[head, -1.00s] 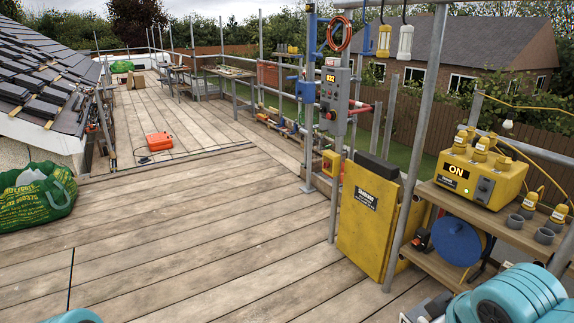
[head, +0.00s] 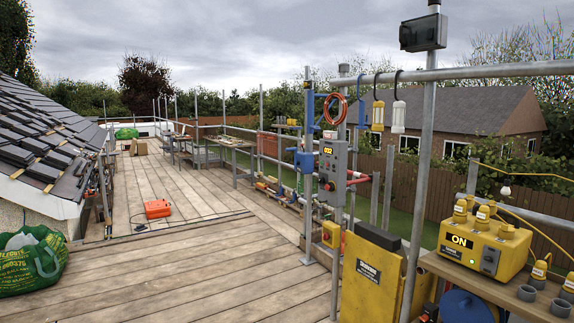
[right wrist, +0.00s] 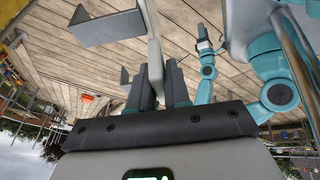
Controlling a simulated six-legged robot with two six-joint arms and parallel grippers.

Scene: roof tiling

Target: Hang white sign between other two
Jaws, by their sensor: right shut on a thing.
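Neither gripper is in the head view. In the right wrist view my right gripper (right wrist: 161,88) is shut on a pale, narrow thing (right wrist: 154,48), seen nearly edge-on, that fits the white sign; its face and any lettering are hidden. Grey flat pieces (right wrist: 107,28) show beside it; I cannot tell whether they belong to it. My left gripper (right wrist: 205,46) is small and dark at the end of the teal arm, its jaws unclear. In the head view no two hanging signs can be made out.
A grey box (head: 423,33) tops the post at right. Below stand a yellow cabinet (head: 370,278) and a yellow power unit (head: 484,244) on a shelf. A control box (head: 333,170) is on the post. A green bag (head: 30,262) lies left.

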